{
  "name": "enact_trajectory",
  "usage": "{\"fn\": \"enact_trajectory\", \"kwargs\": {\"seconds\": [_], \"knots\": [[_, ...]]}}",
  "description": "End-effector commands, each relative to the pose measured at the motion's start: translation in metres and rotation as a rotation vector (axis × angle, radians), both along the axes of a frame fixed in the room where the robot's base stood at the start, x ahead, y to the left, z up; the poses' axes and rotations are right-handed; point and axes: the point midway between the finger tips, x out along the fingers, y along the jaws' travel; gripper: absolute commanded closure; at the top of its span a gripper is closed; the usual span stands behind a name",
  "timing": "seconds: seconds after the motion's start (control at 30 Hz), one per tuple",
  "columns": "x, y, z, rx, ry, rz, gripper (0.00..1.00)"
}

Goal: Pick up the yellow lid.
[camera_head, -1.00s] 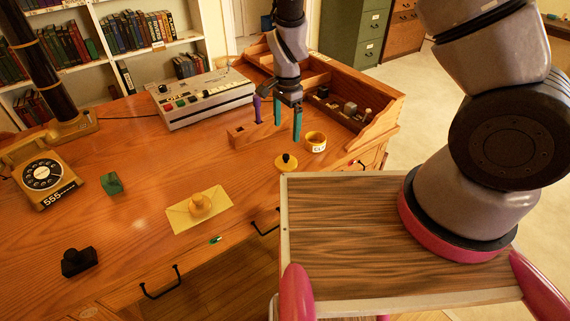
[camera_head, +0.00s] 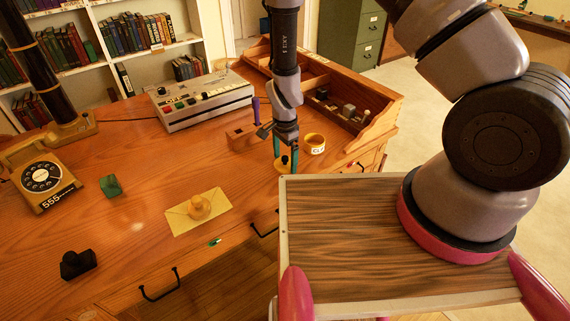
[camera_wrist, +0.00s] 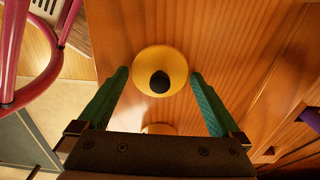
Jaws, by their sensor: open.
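The yellow lid (camera_wrist: 147,60) is a round disc with a black knob (camera_wrist: 160,82) in its middle. In the head view the lid (camera_head: 282,164) lies on the desk near its front right edge, partly hidden by my gripper. My gripper (camera_head: 285,161) is open, pointing down over the lid, with its green fingers on either side of the knob. In the wrist view my gripper (camera_wrist: 160,84) has its fingers apart, with the lid between and slightly beyond their tips. I cannot tell whether the fingertips touch the lid.
A yellow tape-like ring (camera_head: 314,143) stands close to the right of my gripper. A wooden block holder (camera_head: 241,139) with a purple-handled tool is to the left. A yellow envelope (camera_head: 180,219) lies at front left. My tray-like top is in front. Desk space left of the lid is clear.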

Motion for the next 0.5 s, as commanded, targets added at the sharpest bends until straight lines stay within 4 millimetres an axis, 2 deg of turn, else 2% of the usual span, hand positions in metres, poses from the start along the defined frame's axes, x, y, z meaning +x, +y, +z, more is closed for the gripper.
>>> {"fn": "enact_trajectory", "kwargs": {"seconds": [0.17,0.27,0.33,0.5], "knots": [[0.0001,0.0002,0.0000,0.001,-0.001,0.000,0.00],[0.0001,0.0002,0.0001,0.000,0.000,0.000,0.34],[0.0002,0.0001,0.0001,0.000,0.000,0.000,0.61],[0.0002,0.0000,0.0002,0.000,0.000,0.000,0.63]]}}
